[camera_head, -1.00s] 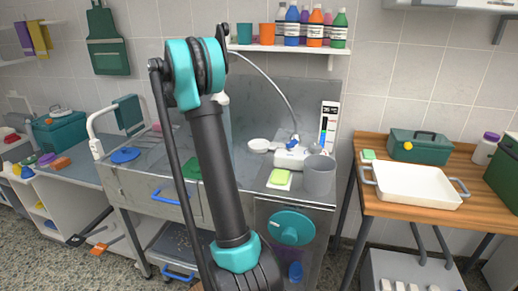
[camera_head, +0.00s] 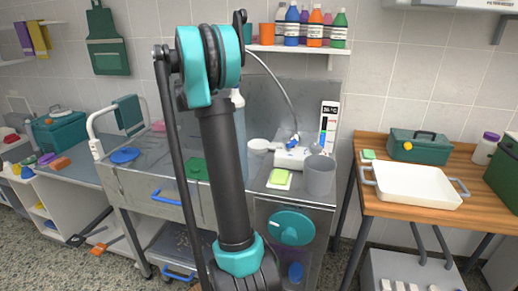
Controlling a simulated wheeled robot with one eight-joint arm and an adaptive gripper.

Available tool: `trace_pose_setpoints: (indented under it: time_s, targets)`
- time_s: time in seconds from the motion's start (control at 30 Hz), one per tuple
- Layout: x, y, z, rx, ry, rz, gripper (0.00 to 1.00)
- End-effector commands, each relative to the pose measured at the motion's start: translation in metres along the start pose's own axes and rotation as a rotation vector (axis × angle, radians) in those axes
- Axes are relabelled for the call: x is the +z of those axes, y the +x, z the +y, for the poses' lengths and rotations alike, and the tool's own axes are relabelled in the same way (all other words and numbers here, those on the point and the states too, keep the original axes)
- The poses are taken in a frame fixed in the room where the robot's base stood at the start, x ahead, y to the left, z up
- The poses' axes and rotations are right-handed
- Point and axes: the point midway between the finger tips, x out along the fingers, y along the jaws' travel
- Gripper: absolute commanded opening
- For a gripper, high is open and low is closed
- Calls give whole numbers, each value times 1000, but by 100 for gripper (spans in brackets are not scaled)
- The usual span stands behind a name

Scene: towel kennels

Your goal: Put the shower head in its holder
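A pale hose (camera_head: 285,88) rises from the white tap unit (camera_head: 291,158) and arcs left until it passes behind my arm. A white piece (camera_head: 238,97), possibly part of the shower head, shows just right of my arm; most of it is hidden. A pale, see-through column (camera_head: 241,135) hangs below it, perhaps water. My gripper is hidden behind my own arm, so its fingers and grip do not show. I cannot make out the holder for certain. A white round piece (camera_head: 260,145) sits left of the tap unit.
A grey cup (camera_head: 319,176) and a yellow-green sponge (camera_head: 279,179) stand on the metal counter. A shelf (camera_head: 290,49) with bottles is above. A wooden table (camera_head: 387,219) at right bears a white tray (camera_head: 412,201). A blue disc (camera_head: 125,155) lies left.

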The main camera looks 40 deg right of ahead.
Motion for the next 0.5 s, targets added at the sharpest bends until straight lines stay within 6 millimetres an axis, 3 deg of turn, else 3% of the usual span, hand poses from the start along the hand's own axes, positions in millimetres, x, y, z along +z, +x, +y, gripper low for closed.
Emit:
trace_pose_setpoints:
  time_s: [0.5]
  targets:
    - [0, 24, -71, -2, 0, -1, 0]
